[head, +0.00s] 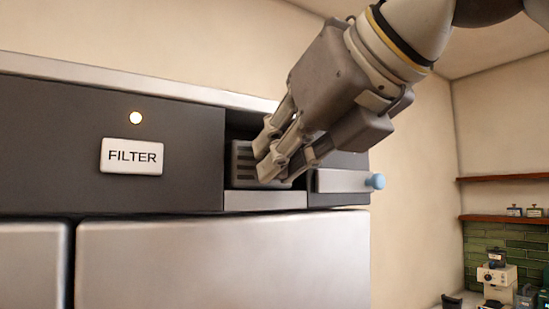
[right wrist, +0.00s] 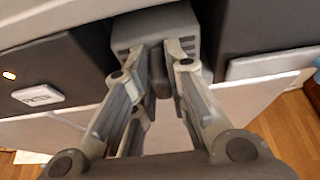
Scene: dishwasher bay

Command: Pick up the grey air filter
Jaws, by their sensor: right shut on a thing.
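The grey air filter (head: 242,163) is a slotted block sitting in an open recess (head: 239,128) of the dark panel. It also shows in the right wrist view (right wrist: 150,28), at the top middle. My right gripper (head: 268,168) reaches in from the upper right and is shut on the filter's front. In the right wrist view the fingers (right wrist: 165,52) close on a narrow part of it. The fingers hide part of the filter's front in the head view. My left gripper is not in view.
A white FILTER label (head: 132,156) and a lit round light (head: 135,118) are on the panel left of the recess. A small door (head: 340,181) with a blue knob (head: 375,181) stands at the recess's right. Shelves (head: 505,179) and a coffee machine (head: 497,278) are far right.

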